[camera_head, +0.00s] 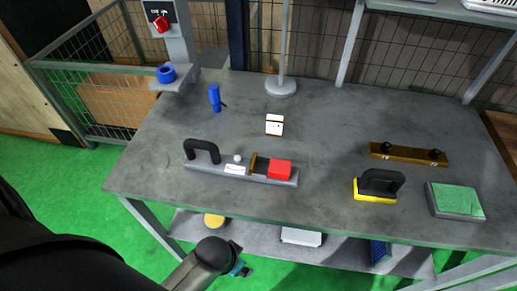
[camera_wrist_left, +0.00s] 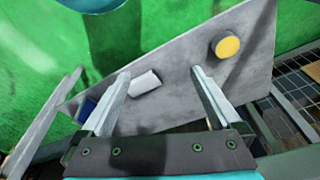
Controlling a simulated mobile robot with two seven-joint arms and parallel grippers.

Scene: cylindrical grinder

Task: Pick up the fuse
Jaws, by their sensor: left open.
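I cannot tell for sure which object is the fuse. A small white block with dark and reddish marks (camera_head: 274,124) sits on the grey table (camera_head: 330,130) near its middle. A white box (camera_head: 301,237) lies on the lower shelf; it seems to be the white piece in the left wrist view (camera_wrist_left: 145,83). My left arm comes in from the lower left, below the table's front edge. My left gripper (camera_wrist_left: 160,74) is open and empty, its fingers pointing towards the lower shelf. In the head view its jaws are mostly hidden. My right gripper is not in view.
The lower shelf also holds a yellow round piece (camera_head: 213,220) and a blue box (camera_head: 380,251). On top are a blue cylinder (camera_head: 214,97), a grey fixture with a red block (camera_head: 280,169), a yellow-based handle (camera_head: 375,195) and a green-topped block (camera_head: 456,200).

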